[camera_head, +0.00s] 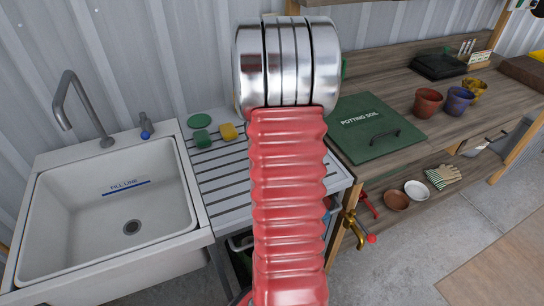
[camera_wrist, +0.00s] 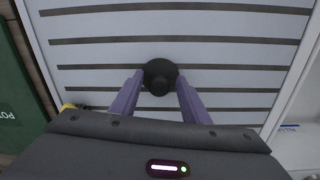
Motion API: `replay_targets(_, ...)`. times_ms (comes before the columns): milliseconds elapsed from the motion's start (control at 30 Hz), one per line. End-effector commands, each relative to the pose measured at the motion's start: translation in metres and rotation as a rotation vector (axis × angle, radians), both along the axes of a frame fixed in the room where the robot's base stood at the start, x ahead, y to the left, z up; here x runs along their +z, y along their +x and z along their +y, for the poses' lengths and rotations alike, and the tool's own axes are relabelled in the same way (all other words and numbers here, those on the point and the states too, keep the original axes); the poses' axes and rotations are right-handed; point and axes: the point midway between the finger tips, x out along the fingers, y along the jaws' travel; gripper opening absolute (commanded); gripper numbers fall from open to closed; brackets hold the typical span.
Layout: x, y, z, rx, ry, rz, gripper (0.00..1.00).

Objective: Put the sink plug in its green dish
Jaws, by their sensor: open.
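The sink plug (camera_wrist: 160,76) is black and round with a raised knob. It sits on the slatted draining board in the wrist view. My gripper (camera_wrist: 160,84) is open, its two purple fingers on either side of the plug's near part; I cannot tell whether they touch it. In the head view my red arm covers the plug and gripper. A flat round green dish (camera_head: 199,121) lies at the back left of the draining board, near the sink's tap, and looks empty. It does not show in the wrist view.
The white sink (camera_head: 110,205) is at left. A green potting soil lid (camera_head: 375,130) and several pots stand on the wooden bench (camera_head: 440,112) at right.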

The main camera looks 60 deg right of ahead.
Motion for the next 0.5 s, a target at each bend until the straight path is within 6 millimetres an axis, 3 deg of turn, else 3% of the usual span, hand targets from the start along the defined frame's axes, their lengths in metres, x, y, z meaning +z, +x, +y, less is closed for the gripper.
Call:
replay_targets(267, 0.022, 0.001, 0.000, 0.000, -0.003, -0.002, 0.42)
replay_targets(500, 0.063, 0.002, 0.001, 0.000, -0.003, -0.002, 0.42)
